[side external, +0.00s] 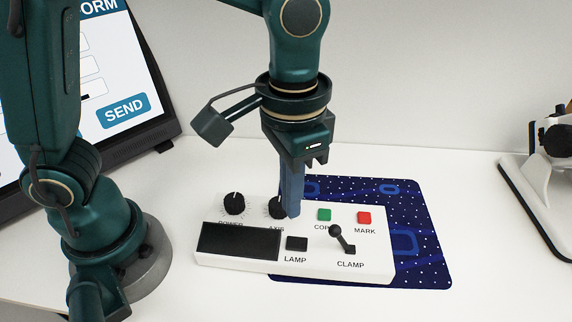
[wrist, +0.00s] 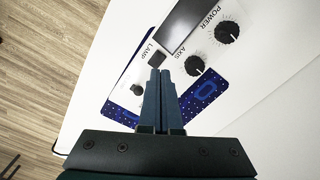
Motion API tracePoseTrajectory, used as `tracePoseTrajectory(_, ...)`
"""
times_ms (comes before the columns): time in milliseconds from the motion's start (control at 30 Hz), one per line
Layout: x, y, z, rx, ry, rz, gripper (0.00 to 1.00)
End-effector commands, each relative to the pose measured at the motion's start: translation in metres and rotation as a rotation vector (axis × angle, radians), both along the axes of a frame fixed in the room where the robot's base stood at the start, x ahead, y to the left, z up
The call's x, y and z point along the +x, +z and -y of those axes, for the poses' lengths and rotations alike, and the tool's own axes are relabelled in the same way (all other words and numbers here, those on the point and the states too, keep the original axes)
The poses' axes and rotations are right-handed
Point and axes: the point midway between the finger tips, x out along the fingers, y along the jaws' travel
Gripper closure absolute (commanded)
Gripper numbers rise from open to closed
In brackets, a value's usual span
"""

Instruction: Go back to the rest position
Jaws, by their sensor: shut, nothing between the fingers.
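My gripper (side external: 292,214) is shut and empty, pointing down over the white control panel (side external: 340,272). I cannot tell whether the tips touch the panel. In the wrist view the closed fingers (wrist: 160,72) reach towards the black LAMP switch (wrist: 156,59), with the AXIS knob (wrist: 194,65) to their right.
The panel also bears a POWER knob (side external: 234,204), a dark display (side external: 239,241), a green button (side external: 324,215), a red MARK button (side external: 364,217) and a CLAMP lever (side external: 341,238). A blue mat (side external: 432,262) lies underneath. A monitor (side external: 125,112) stands left; a white-and-black device (side external: 545,165) stands right.

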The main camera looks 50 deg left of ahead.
Motion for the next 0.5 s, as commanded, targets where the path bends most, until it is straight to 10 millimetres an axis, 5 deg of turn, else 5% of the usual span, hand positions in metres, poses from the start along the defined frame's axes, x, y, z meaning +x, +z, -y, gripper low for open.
tracePoseTrajectory(167,0.009,0.016,-0.011,-0.026,0.054,0.051,1.00)
tracePoseTrajectory(500,-0.011,0.061,-0.080,-0.094,0.247,0.283,1.00)
